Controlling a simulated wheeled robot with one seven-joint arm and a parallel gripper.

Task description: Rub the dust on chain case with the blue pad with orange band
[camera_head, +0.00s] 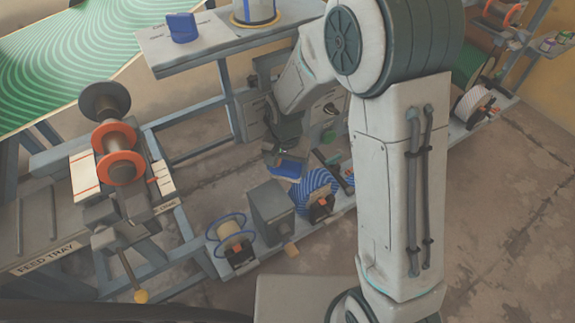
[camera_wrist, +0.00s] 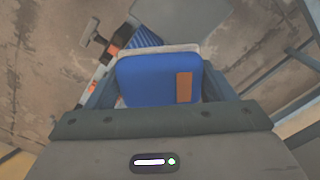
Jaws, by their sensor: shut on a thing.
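My gripper (camera_head: 285,150) is shut on the blue pad with orange band (camera_wrist: 150,80). The pad fills the space between the two fingers in the wrist view, with its orange patch at its right side and a pale layer along its far edge. The pad (camera_head: 288,168) also shows in the head view, low under my wrist and above the shelf. A grey box (camera_head: 270,210), which seems to be the chain case, stands on the low shelf nearer than the pad, apart from it. A grey flat face (camera_wrist: 180,14) shows beyond the pad in the wrist view. I cannot make out dust.
On the low shelf (camera_head: 338,212), a blue-striped roll (camera_head: 315,190) stands right of the box and a blue-rimmed reel (camera_head: 230,237) left of it. A frame with an orange spool (camera_head: 120,168) is at left. An upper shelf (camera_head: 205,48) holds a blue block (camera_head: 182,27).

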